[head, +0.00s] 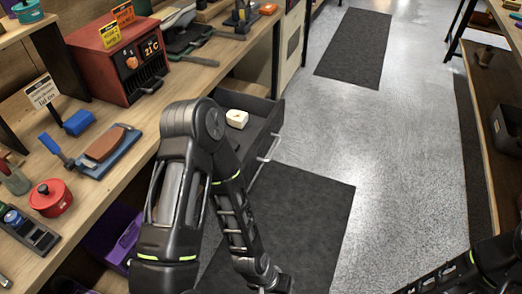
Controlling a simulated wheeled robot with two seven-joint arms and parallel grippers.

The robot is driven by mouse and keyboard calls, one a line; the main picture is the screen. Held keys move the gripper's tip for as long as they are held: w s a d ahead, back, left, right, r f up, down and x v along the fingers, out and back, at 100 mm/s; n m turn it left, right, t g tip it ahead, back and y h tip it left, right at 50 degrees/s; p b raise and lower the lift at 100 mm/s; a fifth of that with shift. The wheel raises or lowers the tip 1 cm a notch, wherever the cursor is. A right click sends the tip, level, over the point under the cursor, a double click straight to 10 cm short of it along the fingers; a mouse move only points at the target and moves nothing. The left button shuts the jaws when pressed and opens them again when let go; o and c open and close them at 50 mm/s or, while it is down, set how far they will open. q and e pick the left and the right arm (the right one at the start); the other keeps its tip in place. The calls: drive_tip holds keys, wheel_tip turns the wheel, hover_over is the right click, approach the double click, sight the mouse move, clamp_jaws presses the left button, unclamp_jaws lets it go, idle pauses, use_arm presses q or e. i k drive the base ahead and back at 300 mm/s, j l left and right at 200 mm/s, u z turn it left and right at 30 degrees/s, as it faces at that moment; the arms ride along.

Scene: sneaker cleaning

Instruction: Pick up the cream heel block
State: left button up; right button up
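The cream heel block (237,118) is a small pale block lying in an open dark drawer (269,127) under the workbench. My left arm stands large in the middle of the view, with its elbow just left of the block. Its forearm runs down to the bottom edge, where the wrist is cut off and the gripper's fingers do not show. My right arm enters at the lower right corner, and its gripper is out of view. Neither arm is seen touching the block.
The wooden workbench (190,82) carries a red heater box (118,62), a red pot (50,197) and a brown block on a blue base (105,145). The open drawer juts into the aisle. Dark mats (312,215) lie on the grey floor. A shelf stands at right.

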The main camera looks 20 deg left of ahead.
sight(236, 119)
drive_tip(key=i+l+u, duration=0.3)
drive_tip(key=i+l, duration=0.15)
drive_tip(key=i+l+u, duration=0.25)
drive_tip(key=i+l, duration=0.2)
drive_tip(key=l, duration=0.15)
